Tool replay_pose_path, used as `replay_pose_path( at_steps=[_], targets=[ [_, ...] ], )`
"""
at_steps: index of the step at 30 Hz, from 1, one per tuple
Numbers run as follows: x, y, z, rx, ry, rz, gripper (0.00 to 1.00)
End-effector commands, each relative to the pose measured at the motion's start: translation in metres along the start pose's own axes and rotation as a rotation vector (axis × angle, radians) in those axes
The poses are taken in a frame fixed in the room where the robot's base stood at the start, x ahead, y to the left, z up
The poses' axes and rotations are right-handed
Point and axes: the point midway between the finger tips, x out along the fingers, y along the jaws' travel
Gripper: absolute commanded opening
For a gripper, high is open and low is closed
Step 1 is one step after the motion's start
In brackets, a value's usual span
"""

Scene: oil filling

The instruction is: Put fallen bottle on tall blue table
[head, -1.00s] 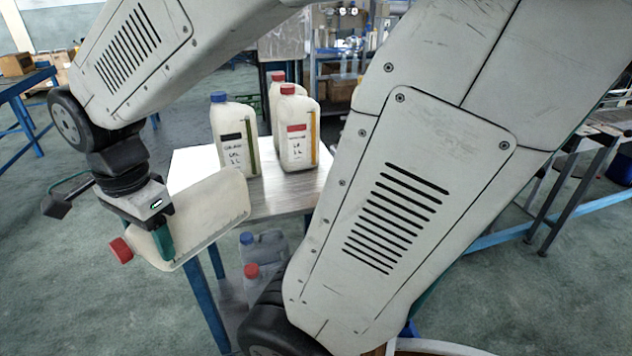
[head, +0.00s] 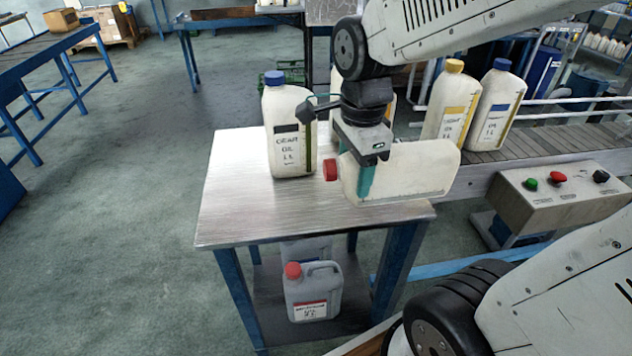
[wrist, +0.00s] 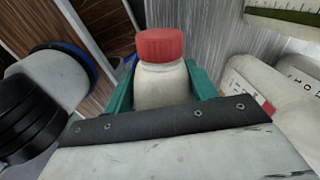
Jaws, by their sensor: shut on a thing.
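My gripper (head: 365,182) is shut on a cream oil bottle (head: 425,172) with a red cap (head: 330,170). The bottle lies on its side, cap to the left, over the right part of a metal-topped table (head: 240,205) with blue legs. I cannot tell whether it touches the tabletop. In the wrist view the red cap (wrist: 160,45) and neck show between the teal fingers (wrist: 162,85). An upright blue-capped bottle (head: 290,135) stands on the table, left of the gripper. Another bottle behind is mostly hidden by my wrist.
Bottles with yellow (head: 449,105) and blue (head: 497,108) caps stand on a conveyor (head: 545,143) at right. A control box (head: 560,190) has buttons. Grey canisters (head: 312,292) sit on the table's lower shelf. The tabletop's front left is bare.

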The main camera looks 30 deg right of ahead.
Motion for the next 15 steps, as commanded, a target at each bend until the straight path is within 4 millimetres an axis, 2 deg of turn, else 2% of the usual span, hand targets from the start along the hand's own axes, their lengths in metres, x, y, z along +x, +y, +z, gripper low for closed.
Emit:
replay_pose_path(
  at_steps=[1, 9, 15],
  targets=[
    [0.002, -0.008, 0.012, -0.009, 0.0, 0.003, 0.34],
    [0.011, -0.051, 0.07, -0.006, 0.001, 0.003, 0.34],
    [0.015, -0.075, 0.101, -0.001, 0.0, 0.001, 0.34]
  ],
)
